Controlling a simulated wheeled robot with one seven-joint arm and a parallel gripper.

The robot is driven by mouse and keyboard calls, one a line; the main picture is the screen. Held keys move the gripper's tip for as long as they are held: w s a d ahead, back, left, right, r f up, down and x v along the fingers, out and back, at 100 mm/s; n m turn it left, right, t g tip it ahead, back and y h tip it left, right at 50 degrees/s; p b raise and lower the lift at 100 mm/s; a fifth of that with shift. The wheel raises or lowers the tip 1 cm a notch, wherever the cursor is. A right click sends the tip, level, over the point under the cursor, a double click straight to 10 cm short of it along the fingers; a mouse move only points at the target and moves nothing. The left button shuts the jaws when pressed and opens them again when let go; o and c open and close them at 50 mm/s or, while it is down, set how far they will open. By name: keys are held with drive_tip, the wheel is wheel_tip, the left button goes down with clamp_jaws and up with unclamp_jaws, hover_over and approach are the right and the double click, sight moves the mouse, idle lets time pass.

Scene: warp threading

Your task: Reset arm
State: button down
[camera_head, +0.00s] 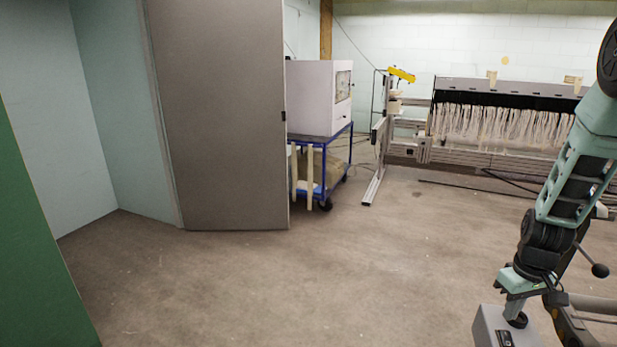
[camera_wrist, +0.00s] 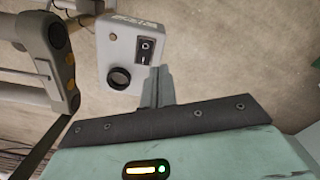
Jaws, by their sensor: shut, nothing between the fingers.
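My arm hangs down the right side of the head view, a chain of teal and black links bent at the elbow. My gripper (camera_wrist: 158,87) shows in the wrist view, with its two grey fingers together and nothing between them. Its fingertips point toward a grey box with a black round knob and a small switch. I cannot tell from these frames whether they touch it. In the head view the fingertips cannot be made out clearly.
A loom with white hanging threads (camera_head: 500,125) stands at the back right. A blue cart (camera_head: 322,172) carries a white boxy machine (camera_head: 318,97). A grey-brown panel (camera_head: 225,110) and a green panel (camera_head: 35,240) stand at left. The middle floor is clear.

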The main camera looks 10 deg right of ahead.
drive_tip(key=s+a+r+n, duration=0.1)
drive_tip(key=a+r, duration=0.3)
drive_tip(key=a, duration=0.5)
drive_tip(key=a+r+n+y, duration=0.15)
drive_tip(key=a+r, duration=0.25)
drive_tip(key=a, duration=0.5)
drive_tip(key=s+a+r+n+h, duration=0.1)
drive_tip(key=a+r+n, duration=0.15)
drive_tip(key=a, duration=0.65)
drive_tip(key=s+a+r+n, duration=0.1)
drive_tip(key=s+a+r, duration=0.2)
drive_tip(key=s+a, duration=0.2)
drive_tip(key=s+a+r+n, duration=0.1)
drive_tip(key=s+a+r, duration=0.2)
drive_tip(key=s+a, duration=0.3)
drive_tip(key=s, duration=0.5)
drive_tip(key=shift+a+r+n, duration=0.15)
drive_tip(key=shift+r+n, duration=0.15)
